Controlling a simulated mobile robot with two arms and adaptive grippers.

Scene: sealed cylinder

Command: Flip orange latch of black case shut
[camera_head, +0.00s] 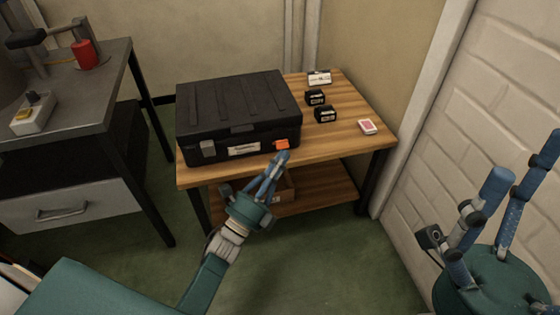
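The black case (240,106) lies with its lid down on the wooden table. Its orange latch (282,144) is at the right end of the front face and seems to stick out a little; its exact angle is too small to tell. A grey latch (208,149) is at the left end of the same face. My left gripper (283,157) points up at the orange latch, its blue fingers together and empty. The fingertips are just below the latch; I cannot tell whether they touch it. My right gripper (522,160) is open and empty at the right, far from the case.
Small black boxes (325,114), a white-fronted box (319,78) and a red-and-white pack (367,127) sit right of the case on the wooden table (345,140). A cardboard box (285,188) is on the lower shelf. A grey workbench (90,88) stands left; a brick wall (480,110) is at right.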

